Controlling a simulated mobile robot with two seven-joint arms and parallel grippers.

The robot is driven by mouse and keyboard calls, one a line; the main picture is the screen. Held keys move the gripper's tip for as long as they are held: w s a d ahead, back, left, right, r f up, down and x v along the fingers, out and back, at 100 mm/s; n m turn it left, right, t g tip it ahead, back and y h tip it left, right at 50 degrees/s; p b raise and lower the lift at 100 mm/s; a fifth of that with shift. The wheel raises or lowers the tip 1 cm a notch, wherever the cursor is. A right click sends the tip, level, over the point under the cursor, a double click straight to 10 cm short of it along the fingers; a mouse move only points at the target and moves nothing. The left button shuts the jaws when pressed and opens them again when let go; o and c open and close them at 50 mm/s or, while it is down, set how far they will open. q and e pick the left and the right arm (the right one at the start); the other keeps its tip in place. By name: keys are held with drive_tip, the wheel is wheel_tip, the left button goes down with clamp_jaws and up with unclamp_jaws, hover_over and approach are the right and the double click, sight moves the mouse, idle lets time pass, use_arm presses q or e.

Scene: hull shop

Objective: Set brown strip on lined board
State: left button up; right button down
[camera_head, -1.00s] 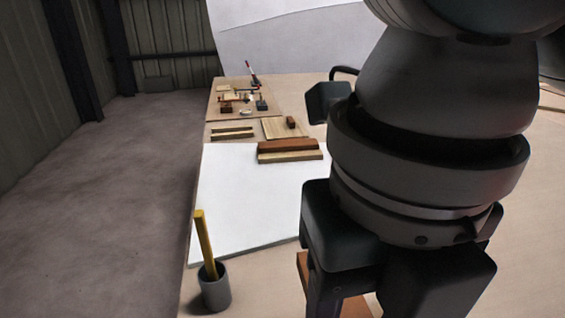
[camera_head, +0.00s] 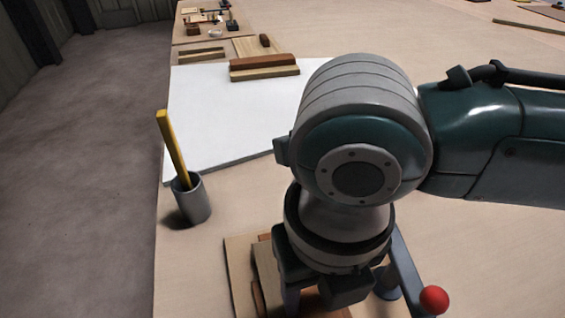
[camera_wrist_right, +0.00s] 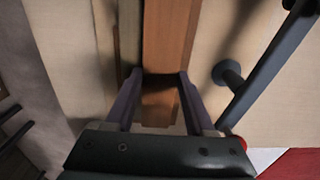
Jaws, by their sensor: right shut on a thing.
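My right gripper (camera_wrist_right: 159,78) is shut on a brown strip (camera_wrist_right: 168,32), with one finger along each long side in the right wrist view. In the head view my right gripper (camera_head: 325,292) is at the bottom centre, and its wrist hides most of the strip. A pale wooden board (camera_head: 238,272) and other wood pieces lie beside and under the gripper. Whether the strip touches them is hidden. I cannot make out lines on this board, so I cannot tell if it is the lined board. My left gripper is not in view.
A lever with a red knob (camera_head: 433,299) stands close to the right of my gripper. A grey cup (camera_head: 192,200) holds a yellow stick (camera_head: 171,147). A white sheet (camera_head: 205,110) lies behind, with stacked wood strips (camera_head: 263,73) at its far edge.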

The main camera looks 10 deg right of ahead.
sight(315, 298)
drive_tip(key=shift+c, duration=1.3)
unclamp_jaws()
wheel_tip(315, 298, up, 12)
drive_tip(key=f+p, duration=0.1)
drive_tip(key=p, duration=0.2)
drive_tip(key=s+a+m+y, duration=0.2)
drive_tip(key=a+m+y, duration=0.1)
drive_tip(key=a+m, duration=0.3)
drive_tip(key=s+d+f+m+t+h, duration=0.1)
drive_tip(key=s+d+m, duration=0.2)
drive_tip(key=d+m, duration=0.5)
drive_tip(key=s+d+f+m+t+h, duration=0.1)
drive_tip(key=d+m, duration=0.7)
drive_tip(key=m, duration=1.2)
drive_tip(key=shift+s+d+f+t+h, duration=0.3)
drive_tip(key=shift+s+f+t+h, duration=0.15)
drive_tip(key=shift+s+t, duration=0.5)
